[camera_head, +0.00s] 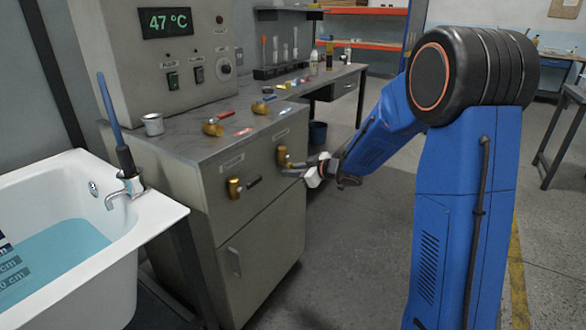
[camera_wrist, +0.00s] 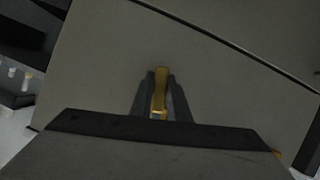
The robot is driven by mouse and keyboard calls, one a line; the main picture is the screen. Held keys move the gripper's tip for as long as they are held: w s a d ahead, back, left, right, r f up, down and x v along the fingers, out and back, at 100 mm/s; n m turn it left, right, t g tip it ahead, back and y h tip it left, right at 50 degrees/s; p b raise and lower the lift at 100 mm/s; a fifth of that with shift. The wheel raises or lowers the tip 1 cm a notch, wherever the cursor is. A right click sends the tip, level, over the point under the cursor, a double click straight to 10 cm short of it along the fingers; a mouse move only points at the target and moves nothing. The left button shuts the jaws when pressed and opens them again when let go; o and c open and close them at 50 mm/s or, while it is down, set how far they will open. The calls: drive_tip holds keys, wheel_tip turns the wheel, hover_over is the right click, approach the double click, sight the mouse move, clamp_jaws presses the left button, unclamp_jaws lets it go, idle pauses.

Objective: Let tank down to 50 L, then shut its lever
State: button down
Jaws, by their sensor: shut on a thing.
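My gripper (camera_head: 302,173) is at the front of the grey cabinet, at the right-hand brass lever valve (camera_head: 284,156). In the wrist view my gripper's fingers (camera_wrist: 160,95) are shut on the brass lever (camera_wrist: 160,88), one finger on each side. My gripper hides part of that lever in the head view. A second brass valve (camera_head: 234,188) with a dark handle sits to the left on the same front. A white tub (camera_head: 165,215) at left holds blue water (camera_head: 55,262) beside a scale marked in cm, cut by the picture edge. No litre reading is legible.
A control box (camera_head: 150,55) shows 47 °C on a green display (camera_head: 166,22). The cabinet top (camera_head: 205,140) carries a metal cup (camera_head: 152,124) and small brass fittings. A workbench with bottles stands behind.

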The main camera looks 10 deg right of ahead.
drive_tip(key=shift+s+a+f+m+g+y, duration=0.2)
drive_tip(key=shift+s+a+m+g+y, duration=0.3)
drive_tip(key=shift+m, duration=0.5)
drive_tip(key=shift+s, duration=0.15)
drive_tip(key=c, duration=1.7)
unclamp_jaws()
drive_tip(key=v, duration=1.7)
drive_tip(key=shift+s+d+r, duration=0.1)
drive_tip(key=shift+r, duration=0.05)
